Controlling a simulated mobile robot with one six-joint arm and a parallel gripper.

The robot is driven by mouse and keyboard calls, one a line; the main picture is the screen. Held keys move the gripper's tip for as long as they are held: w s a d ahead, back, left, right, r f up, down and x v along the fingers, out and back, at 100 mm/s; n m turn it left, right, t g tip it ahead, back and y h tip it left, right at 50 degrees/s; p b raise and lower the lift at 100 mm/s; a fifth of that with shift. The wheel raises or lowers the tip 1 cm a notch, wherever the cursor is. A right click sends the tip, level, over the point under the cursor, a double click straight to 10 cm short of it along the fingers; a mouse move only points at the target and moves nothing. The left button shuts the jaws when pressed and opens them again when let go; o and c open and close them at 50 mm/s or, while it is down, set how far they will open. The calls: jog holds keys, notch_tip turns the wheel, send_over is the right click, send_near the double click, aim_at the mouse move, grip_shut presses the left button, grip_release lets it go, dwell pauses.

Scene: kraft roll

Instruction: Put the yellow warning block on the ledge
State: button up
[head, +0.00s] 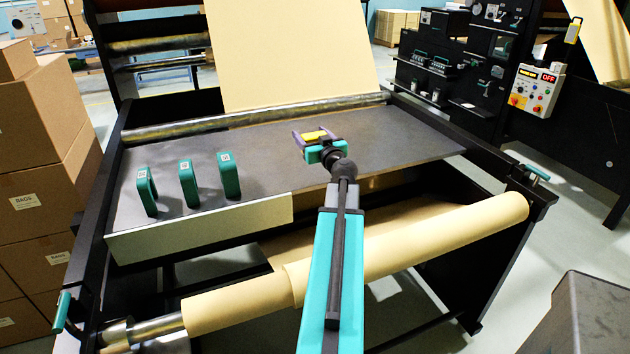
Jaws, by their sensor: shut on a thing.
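The yellow warning block (315,135) shows as a small yellow patch between the jaws of my gripper (317,137). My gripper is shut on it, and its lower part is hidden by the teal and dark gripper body. My arm reaches up from the bottom of the head view, and the gripper is over the right-middle part of a dark flat ledge (270,165) on the machine. I cannot tell whether the block touches this surface or hangs just above it.
Several teal handle-like pieces, such as the middle one (188,184), stand on the left of the dark surface. A pale front panel (200,229) edges it. A kraft roll (410,248) lies below. The surface right of my gripper is clear. Cartons (45,160) stand left.

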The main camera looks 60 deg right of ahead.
jog(key=shift+f+b, duration=0.75)
jog(key=shift+f, duration=2.35)
jog(key=shift+f+b, duration=0.4)
jog(key=shift+f, duration=1.45)
jog(key=shift+s+f, duration=0.1)
jog(key=o, duration=1.1)
jog(key=shift+s, duration=0.1)
